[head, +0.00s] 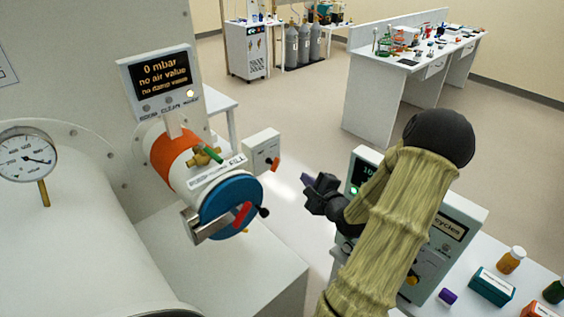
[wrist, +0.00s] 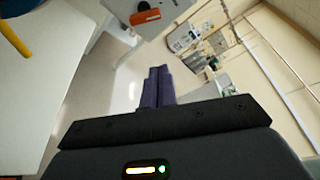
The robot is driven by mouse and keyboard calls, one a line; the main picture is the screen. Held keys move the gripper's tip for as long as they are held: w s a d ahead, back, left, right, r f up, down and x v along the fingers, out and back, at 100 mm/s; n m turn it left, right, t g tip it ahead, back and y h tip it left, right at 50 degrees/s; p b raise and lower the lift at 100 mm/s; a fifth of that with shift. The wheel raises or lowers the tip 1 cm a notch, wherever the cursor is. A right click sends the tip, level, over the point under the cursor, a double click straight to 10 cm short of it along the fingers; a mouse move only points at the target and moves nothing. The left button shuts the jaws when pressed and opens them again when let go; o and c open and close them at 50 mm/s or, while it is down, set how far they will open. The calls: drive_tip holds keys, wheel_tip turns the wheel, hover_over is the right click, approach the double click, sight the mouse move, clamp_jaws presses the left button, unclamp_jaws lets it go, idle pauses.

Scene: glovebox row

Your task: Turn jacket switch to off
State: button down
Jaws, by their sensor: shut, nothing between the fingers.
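A small light-grey box (head: 262,151) with an orange rotary knob (head: 275,163) is mounted beside the blue-ended cylinder. It looks like the jacket switch, but its label is too small to read. My gripper (head: 320,185) is shut and empty, in the air to the right of and a little below the knob, apart from it. In the wrist view the dark purple fingers (wrist: 157,88) are together and point up the picture. An orange knob (wrist: 146,17) on a grey panel shows beyond their tips, slightly left.
A blue-ended cylinder (head: 232,207) with a metal handle stands left of the box, under a display (head: 160,82). A white instrument (head: 455,235) marked "cycles" stands partly behind my arm. Bottles and cartons (head: 495,284) lie at lower right.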

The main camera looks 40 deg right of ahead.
sight(275, 165)
drive_tip(key=shift+s, duration=0.15)
drive_tip(key=w+a+p, duration=0.1)
drive_tip(key=w+p, duration=0.5)
drive_tip(key=w, duration=0.3)
drive_tip(key=shift+r, duration=0.2)
idle(0.8)
drive_tip(key=shift+w+r+b, duration=0.1)
drive_tip(key=shift+b, duration=0.2)
